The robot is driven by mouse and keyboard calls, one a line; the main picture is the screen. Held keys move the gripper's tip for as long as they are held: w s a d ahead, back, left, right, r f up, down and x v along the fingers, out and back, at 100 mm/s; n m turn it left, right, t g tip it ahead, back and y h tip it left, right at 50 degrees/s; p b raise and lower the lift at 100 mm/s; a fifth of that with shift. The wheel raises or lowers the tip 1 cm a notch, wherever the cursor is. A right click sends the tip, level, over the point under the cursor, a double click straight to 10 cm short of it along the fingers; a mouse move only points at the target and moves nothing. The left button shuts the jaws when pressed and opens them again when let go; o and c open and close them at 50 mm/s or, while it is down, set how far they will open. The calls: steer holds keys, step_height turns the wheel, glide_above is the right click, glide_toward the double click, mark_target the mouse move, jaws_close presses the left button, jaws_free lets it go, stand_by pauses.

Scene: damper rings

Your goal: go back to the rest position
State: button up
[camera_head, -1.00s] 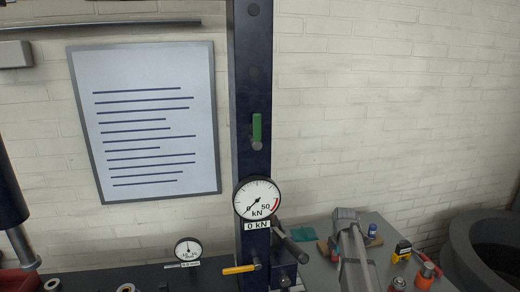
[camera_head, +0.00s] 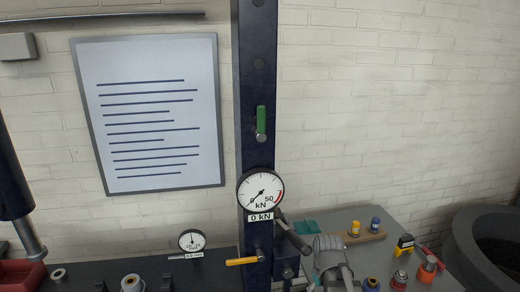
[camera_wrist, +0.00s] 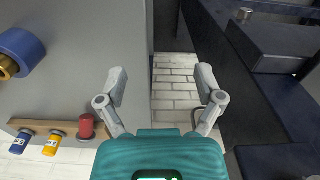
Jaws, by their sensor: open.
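My gripper (camera_wrist: 161,85) shows in the wrist view with its two grey fingers spread wide apart. Nothing is between them. Its teal palm fills the bottom middle of that view. The fingers point toward a strip of white brick between a grey surface on the left and a dark structure on the right. In the head view part of my grey arm stands at the bottom right, above the grey bench; the fingers cannot be made out there.
A wooden rack (camera_head: 368,237) holds small blue and yellow pieces; the wrist view adds a red one. The dark press column (camera_head: 256,90) with its gauge (camera_head: 260,190) stands left of my arm. Small tools and a dark round tub (camera_head: 460,245) are at right.

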steer(key=s+m, duration=0.1)
steer(key=s+a+m, duration=0.1)
steer(key=s+m, duration=0.1)
steer(key=shift+s+a, duration=0.3)
steer(key=c, duration=0.4)
steer(key=shift+d, duration=0.15)
